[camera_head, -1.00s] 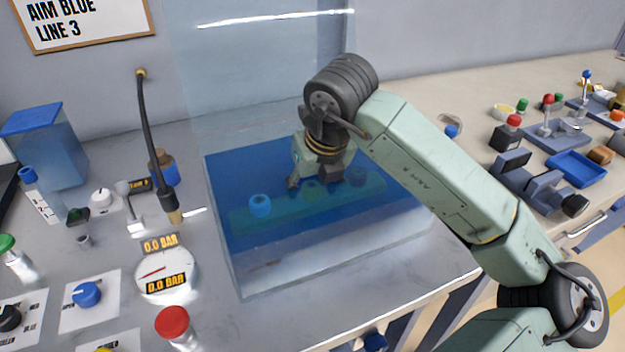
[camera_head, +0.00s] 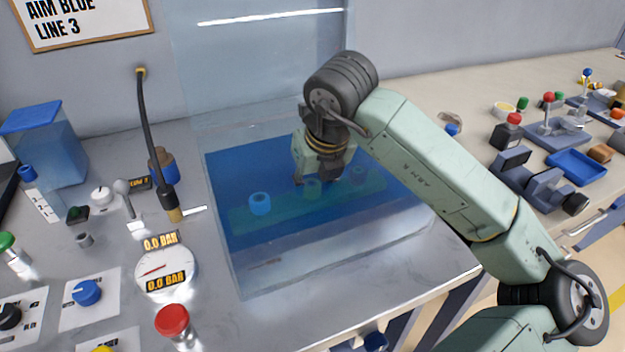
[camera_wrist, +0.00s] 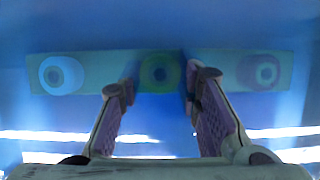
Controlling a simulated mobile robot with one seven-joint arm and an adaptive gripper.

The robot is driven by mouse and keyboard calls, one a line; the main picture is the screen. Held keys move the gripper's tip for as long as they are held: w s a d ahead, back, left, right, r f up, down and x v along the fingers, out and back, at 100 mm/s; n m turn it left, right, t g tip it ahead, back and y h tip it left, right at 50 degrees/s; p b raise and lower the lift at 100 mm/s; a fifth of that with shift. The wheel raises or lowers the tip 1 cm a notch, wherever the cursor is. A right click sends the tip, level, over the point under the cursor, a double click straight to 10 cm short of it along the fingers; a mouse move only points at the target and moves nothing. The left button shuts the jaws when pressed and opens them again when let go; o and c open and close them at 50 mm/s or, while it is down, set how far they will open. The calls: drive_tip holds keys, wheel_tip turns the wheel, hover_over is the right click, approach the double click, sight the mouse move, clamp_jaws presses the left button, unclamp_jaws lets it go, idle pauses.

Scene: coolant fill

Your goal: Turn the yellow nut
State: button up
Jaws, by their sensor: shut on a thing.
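The yellow nut (camera_head: 311,188) is the middle one of three on a bar under the blue liquid, and looks green through it. In the wrist view the nut (camera_wrist: 160,72) lies between my two fingertips. My gripper (camera_wrist: 157,84) reaches down into the tank and is shut on this nut, one finger on each side; exact contact is blurred by the liquid. A light blue nut (camera_head: 260,203) is to the left, and a purplish nut (camera_wrist: 264,73) to the right. Both stand apart from my fingers.
The clear-walled tank (camera_head: 240,284) surrounds my gripper, with a tall transparent panel (camera_head: 262,65) behind. A hose (camera_head: 145,120), gauge (camera_head: 165,272) and red button (camera_head: 172,318) stand on the left. Parts and a blue tray (camera_head: 577,167) lie on the right bench.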

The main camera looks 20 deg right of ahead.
drive_tip(key=shift+f+b, duration=0.15)
drive_tip(key=shift+b, duration=0.35)
drive_tip(key=shift+f+m+h+b, duration=0.15)
drive_tip(key=shift+m+h+b, duration=0.15)
drive_tip(key=shift+m+b, duration=0.55)
drive_tip(key=m+b, duration=0.1)
drive_tip(key=b, duration=0.1)
drive_tip(key=shift+a+h+b, duration=0.1)
drive_tip(key=shift+h+b, duration=0.2)
drive_tip(key=shift+b, duration=0.05)
drive_tip(key=m+h+b, duration=0.1)
drive_tip(key=m+b, duration=0.2)
drive_tip(key=b, duration=0.1)
drive_tip(key=shift+a+m, duration=0.1)
drive_tip(key=shift+m, duration=0.25)
drive_tip(key=shift+r+m+g+h+b, duration=0.2)
drive_tip(key=shift+m+g+h+b, duration=0.15)
drive_tip(key=shift+m+b, duration=0.3)
drive_tip(key=shift+r, duration=0.1)
drive_tip(key=o, duration=1.1)
drive_tip(key=shift+w, duration=0.1)
drive_tip(key=shift+o, duration=0.2)
